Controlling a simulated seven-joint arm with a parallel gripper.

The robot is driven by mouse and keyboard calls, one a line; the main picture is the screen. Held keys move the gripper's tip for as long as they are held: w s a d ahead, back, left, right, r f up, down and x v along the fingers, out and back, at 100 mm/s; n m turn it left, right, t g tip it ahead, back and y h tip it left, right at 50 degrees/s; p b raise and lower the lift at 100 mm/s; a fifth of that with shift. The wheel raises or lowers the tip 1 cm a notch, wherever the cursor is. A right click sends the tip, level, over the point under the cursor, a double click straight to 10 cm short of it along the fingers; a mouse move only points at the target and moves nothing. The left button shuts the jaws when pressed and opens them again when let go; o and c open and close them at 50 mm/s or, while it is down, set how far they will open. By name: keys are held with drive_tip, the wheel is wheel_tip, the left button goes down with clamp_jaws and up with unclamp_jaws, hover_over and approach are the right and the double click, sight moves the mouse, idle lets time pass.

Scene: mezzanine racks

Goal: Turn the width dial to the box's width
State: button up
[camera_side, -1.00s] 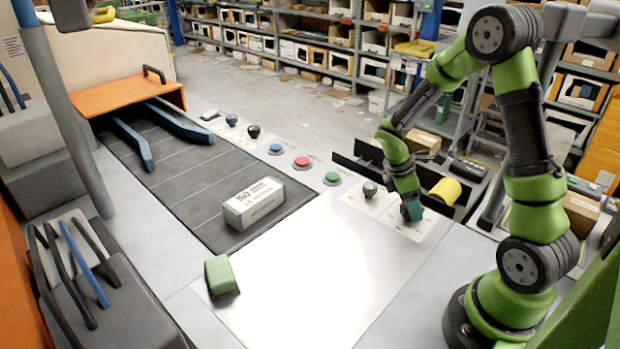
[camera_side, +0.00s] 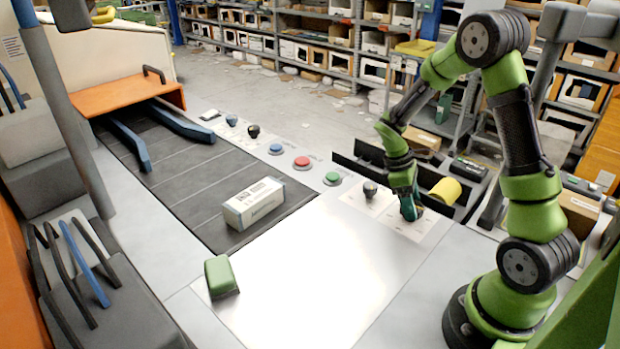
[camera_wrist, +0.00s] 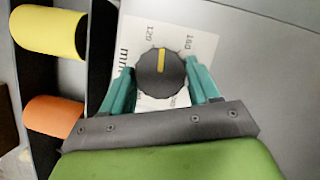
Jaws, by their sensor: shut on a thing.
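The width dial (camera_wrist: 158,82) is a round black knob with a yellow pointer line, on a white scale card (camera_wrist: 207,43) in the wrist view. The pointer is nearly upright in that view, between the printed 120 and 160. My gripper (camera_wrist: 161,68) has its teal fingers on both sides of the knob, shut on it. In the side view my gripper (camera_side: 409,211) reaches down to the panel and hides this dial. The box (camera_side: 253,205), white with dark print, lies on the dark conveyor.
Another black knob (camera_side: 370,189) stands just left of my gripper. Green (camera_side: 332,178), red (camera_side: 301,162) and blue (camera_side: 276,149) buttons line the panel. A dark rack holds a yellow roll (camera_side: 445,191) and an orange roll (camera_wrist: 53,116). A green block (camera_side: 221,276) sits on the bright table.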

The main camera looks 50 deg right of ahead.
drive_tip(key=m+y, duration=0.1)
drive_tip(key=m, duration=0.2)
drive_tip(key=m+y, duration=0.1)
drive_tip(key=m, duration=0.3)
drive_tip(key=shift+w+d+y, duration=0.1)
drive_tip(key=shift+d+y, duration=0.05)
drive_tip(key=shift+y, duration=0.25)
drive_tip(key=shift+r, duration=0.1)
drive_tip(key=o, duration=1)
drive_tip(key=shift+o, duration=0.2)
drive_tip(key=v, duration=1.6)
drive_tip(key=shift+w+d+r, duration=0.15)
drive_tip(key=shift+w+r, duration=0.1)
drive_tip(key=shift+r, duration=0.05)
